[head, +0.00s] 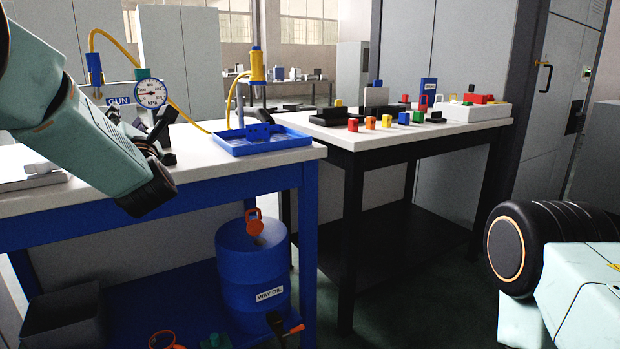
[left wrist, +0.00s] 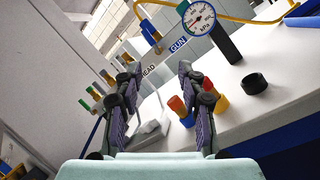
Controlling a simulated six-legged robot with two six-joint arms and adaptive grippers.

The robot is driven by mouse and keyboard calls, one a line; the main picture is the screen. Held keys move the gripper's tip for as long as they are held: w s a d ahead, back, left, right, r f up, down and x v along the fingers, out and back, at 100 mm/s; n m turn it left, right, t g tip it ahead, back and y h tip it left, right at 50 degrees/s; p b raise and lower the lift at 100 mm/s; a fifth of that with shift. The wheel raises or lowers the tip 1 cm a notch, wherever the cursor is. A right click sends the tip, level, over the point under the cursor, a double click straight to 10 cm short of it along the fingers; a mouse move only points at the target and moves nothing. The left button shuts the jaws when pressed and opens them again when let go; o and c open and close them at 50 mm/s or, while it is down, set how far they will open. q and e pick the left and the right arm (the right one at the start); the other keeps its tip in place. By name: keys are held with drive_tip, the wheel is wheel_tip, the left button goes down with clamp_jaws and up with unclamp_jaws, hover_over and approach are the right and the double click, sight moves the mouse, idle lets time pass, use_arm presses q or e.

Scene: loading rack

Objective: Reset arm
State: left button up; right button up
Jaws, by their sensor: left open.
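My left gripper (head: 140,125) is in the head view at the left, above the white-topped blue bench (head: 215,172). In the left wrist view my left gripper (left wrist: 158,82) has its two dark fingers spread apart with nothing between them. Past the fingers, orange and red pieces (left wrist: 179,106) stand on the bench, close to the right finger in the picture. I cannot tell how far below the fingers they are. Part of my right arm shows at the lower right of the head view, but its gripper is out of view.
A pressure gauge (head: 152,93) and yellow hose stand behind the gripper. A blue tray (head: 240,147) lies on the bench. A blue drum (head: 253,275) stands below. A black-framed table (head: 350,138) with several coloured blocks stands to the right. A black ring (left wrist: 254,84) sits on the bench.

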use_arm(q)
drive_tip(key=s+d+f+m+g+h+p, duration=0.1)
drive_tip(key=s+d+f+m+g+h, duration=0.3)
drive_tip(key=f+m, duration=0.6)
drive_tip(key=s+d+f+m+g+h+p, duration=0.1)
drive_tip(key=s+d+f+m+h, duration=0.3)
drive_tip(key=f+m, duration=0.6)
drive_tip(key=s+d+f+m+g+h+p, duration=0.1)
drive_tip(key=s+f+m+g+h+p, duration=0.15)
drive_tip(key=s+f+m, duration=0.75)
drive_tip(key=s+d+f+m+g+p, duration=0.1)
drive_tip(key=s+f+g, duration=0.2)
drive_tip(key=s, duration=0.7)
drive_tip(key=s+d+f+m+g+h+p, duration=0.1)
drive_tip(key=s+f+g+p, duration=0.1)
drive_tip(key=s+f+g, duration=0.2)
drive_tip(key=s+d+f+m+g+p, duration=0.1)
drive_tip(key=s+f, duration=0.6)
drive_tip(key=s, duration=1.1)
drive_tip(key=shift+s+d+f+m+g+p, duration=0.25)
drive_tip(key=shift+d+f+m+g+p, duration=0.35)
drive_tip(key=shift+g, duration=0.65)
